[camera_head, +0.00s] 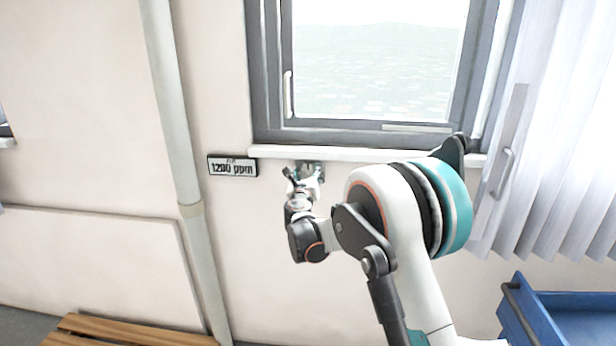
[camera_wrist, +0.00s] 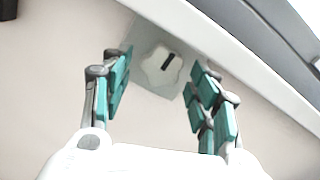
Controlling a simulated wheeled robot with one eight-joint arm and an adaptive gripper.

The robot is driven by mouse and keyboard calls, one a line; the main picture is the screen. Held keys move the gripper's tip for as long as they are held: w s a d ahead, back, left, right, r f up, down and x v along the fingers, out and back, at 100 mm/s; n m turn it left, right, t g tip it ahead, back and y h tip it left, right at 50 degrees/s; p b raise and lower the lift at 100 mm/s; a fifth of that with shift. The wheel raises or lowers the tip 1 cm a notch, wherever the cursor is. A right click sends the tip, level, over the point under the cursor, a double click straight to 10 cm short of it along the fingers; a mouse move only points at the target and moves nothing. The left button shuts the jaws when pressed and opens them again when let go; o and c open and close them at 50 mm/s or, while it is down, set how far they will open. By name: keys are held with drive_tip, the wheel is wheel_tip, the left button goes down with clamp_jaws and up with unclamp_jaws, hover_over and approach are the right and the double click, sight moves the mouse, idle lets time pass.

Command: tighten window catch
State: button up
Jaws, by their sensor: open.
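The window catch shows in the wrist view as a white lobed knob (camera_wrist: 161,66) with a dark slot mark, on a pale grey-green plate (camera_wrist: 150,84) fixed to the wall below the sill. My gripper (camera_wrist: 160,75) is open, with its teal-padded fingers to the left and right of the knob and apart from it. In the head view my gripper (camera_head: 305,172) is at the wall just under the window sill and hides most of the plate. The knob itself cannot be made out there.
The white sill (camera_head: 350,155) and grey window frame (camera_head: 262,80) are just above. A black-and-white sign (camera_head: 232,166) and a vertical pipe (camera_head: 180,130) are to the left. A white curtain (camera_head: 560,130) and blue cart (camera_head: 560,310) are to the right. A wooden bench (camera_head: 125,331) is low left.

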drive_tip(key=shift+w, duration=0.4)
drive_tip(key=shift+c, duration=0.2)
drive_tip(key=c, duration=1)
drive_tip(key=shift+m, duration=0.3)
drive_tip(key=m, duration=0.3)
drive_tip(key=shift+a, duration=0.1)
drive_tip(key=shift+m, duration=1.8)
drive_tip(key=shift+a, duration=0.1)
